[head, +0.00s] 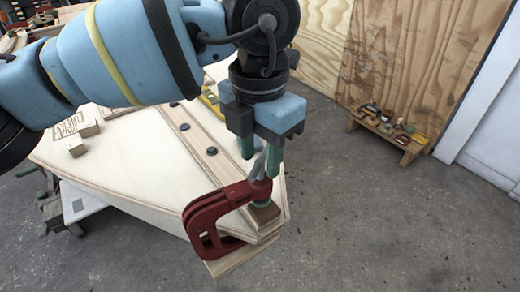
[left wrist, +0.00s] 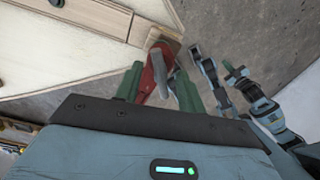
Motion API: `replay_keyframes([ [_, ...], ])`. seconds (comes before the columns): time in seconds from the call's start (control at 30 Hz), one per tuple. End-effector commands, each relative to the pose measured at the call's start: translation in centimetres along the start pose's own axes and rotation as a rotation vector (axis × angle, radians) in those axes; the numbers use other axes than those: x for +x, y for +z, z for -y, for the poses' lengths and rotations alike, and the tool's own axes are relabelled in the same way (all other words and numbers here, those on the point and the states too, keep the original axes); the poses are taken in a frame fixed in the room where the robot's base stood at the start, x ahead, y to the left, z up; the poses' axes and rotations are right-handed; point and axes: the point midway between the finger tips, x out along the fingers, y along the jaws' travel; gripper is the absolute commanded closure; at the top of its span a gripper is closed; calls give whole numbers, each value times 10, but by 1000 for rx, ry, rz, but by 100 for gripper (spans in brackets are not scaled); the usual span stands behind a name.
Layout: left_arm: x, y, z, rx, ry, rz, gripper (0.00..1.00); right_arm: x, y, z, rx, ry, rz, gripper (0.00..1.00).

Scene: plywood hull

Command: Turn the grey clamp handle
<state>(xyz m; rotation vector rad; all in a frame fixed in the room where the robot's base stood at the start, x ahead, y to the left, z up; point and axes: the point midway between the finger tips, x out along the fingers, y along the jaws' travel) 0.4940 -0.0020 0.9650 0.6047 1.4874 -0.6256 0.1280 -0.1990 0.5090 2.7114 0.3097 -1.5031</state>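A red clamp (head: 205,217) grips the corner of the pale plywood hull (head: 130,178), over a small wood block (head: 264,213). Its grey handle (head: 259,168) stands up from the screw end of the clamp. My left gripper (head: 260,160) points down over the handle, with its green fingers apart and the handle's upper part between them. In the left wrist view the red clamp (left wrist: 152,72) and the grey handle (left wrist: 171,68) show between the spread fingers. I cannot tell whether a finger touches the handle. What seems to be my right arm (left wrist: 265,112) shows at the right, its gripper unclear.
A low wooden bench (head: 388,134) with small items stands by the plywood wall (head: 420,60). Small wood blocks (head: 78,147) lie on the hull at the left. The grey floor (head: 390,225) to the right of the clamp is clear.

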Motion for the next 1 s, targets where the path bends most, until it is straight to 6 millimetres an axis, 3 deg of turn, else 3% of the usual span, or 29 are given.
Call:
replay_keyframes([
  [0.13,0,0,0,0,0,0,63,0,-2,0,1,0,-4,100],
  [0.4,0,0,0,0,0,0,99,0,-3,0,1,0,-6,100],
  [0.73,-2,0,0,33,2,1,100,-2,-5,0,1,0,-8,100],
  [1.0,-3,0,1,285,7,2,100,-11,-12,1,2,0,-14,100],
])
